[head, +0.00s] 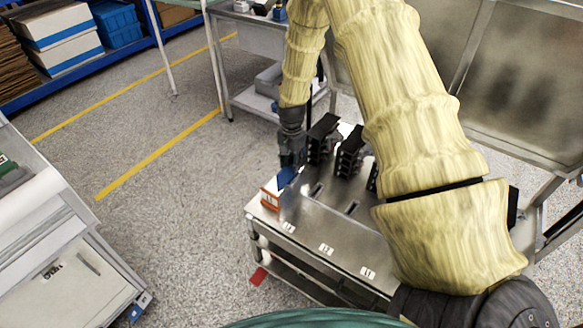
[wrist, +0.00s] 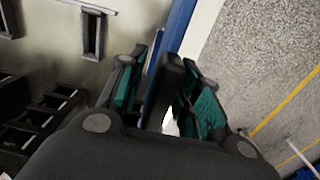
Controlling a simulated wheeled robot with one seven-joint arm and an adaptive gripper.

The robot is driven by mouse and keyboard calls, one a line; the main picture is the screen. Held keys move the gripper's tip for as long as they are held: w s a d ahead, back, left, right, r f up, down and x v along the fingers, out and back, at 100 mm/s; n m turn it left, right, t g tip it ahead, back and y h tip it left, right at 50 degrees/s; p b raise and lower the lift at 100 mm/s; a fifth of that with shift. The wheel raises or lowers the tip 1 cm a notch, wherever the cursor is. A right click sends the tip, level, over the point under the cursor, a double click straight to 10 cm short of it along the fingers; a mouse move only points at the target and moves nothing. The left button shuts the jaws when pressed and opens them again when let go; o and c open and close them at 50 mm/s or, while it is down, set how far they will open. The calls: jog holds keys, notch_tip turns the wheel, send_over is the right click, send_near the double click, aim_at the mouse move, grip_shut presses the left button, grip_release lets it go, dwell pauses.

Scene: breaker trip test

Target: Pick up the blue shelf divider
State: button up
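The blue shelf divider (head: 287,176) shows as a small blue patch just below my gripper (head: 291,157) at the left end of the metal cart in the head view. In the wrist view the divider (wrist: 182,28) is a long blue strip running up between the teal-padded fingers of my gripper (wrist: 165,92). A dark upright shape stands beside the strip and partly covers it. A pale gap shows near the right finger, so the fingers look open around the divider. Contact with it cannot be made out.
An orange and white box (head: 271,194) stands at the cart's left corner, close to the divider. Black racks (head: 349,152) stand behind on the metal cart (head: 318,222). The cart's slotted top has white labels along its front. Open floor (head: 170,220) lies to the left.

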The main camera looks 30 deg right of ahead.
jog(key=shift+f, duration=0.45)
jog(key=shift+c, duration=0.4)
grip_shut()
jog(key=shift+r, duration=0.1)
